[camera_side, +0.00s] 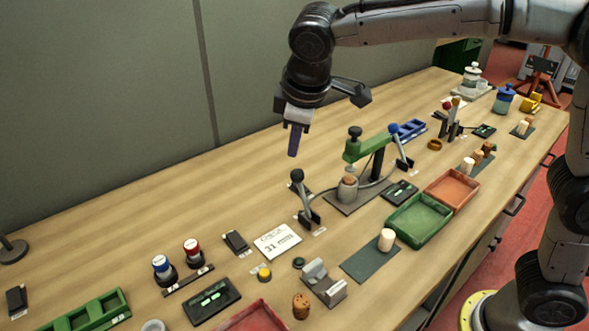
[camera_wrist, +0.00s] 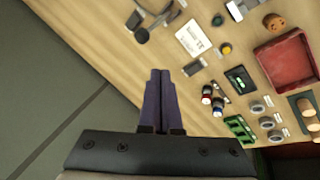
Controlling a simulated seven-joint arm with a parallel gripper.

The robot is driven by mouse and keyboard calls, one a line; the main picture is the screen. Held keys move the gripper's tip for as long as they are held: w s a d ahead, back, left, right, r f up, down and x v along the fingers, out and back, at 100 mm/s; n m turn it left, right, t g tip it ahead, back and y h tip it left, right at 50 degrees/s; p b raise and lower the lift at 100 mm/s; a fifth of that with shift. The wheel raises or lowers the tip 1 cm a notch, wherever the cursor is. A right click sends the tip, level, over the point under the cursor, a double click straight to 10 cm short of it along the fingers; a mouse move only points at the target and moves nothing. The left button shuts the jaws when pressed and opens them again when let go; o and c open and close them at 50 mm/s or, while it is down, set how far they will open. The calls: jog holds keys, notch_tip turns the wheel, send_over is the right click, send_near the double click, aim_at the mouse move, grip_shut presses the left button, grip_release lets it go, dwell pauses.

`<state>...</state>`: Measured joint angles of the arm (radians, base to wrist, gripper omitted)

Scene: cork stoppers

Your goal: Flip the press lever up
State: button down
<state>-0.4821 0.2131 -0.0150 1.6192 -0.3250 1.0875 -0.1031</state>
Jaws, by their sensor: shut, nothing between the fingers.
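A small press with a green arm (camera_side: 368,148) stands on a grey base plate near the middle of the bench in the side view. A lever with a black knob (camera_side: 297,176) stands left of the press, tilted, its foot on a dark base beside a small label. Another lever with a blue knob (camera_side: 393,130) stands right of the press. I cannot tell which one is the press lever. My gripper (camera_side: 293,154) is shut and empty, pointing down above the bench behind the black-knobbed lever. Its blue fingers (camera_wrist: 160,76) are together in the wrist view, where a dark lever (camera_wrist: 142,34) shows beyond them.
A cork (camera_side: 348,182) sits under the press. A green tray (camera_side: 419,219) and an orange tray (camera_side: 452,189) lie right of it. A white card (camera_side: 277,241), red and blue buttons (camera_side: 192,247) and a grey block (camera_side: 323,283) are in front. The bench's back left is clear.

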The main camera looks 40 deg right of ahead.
send_over(302, 194)
jog(key=a, duration=0.2)
notch_tip(302, 194, down, 11)
jog(key=shift+a, duration=0.1)
jog(key=w, duration=0.1)
jog(key=w+f+g, duration=0.1)
jog(key=w, duration=0.1)
dwell(0.6)
dwell(0.4)
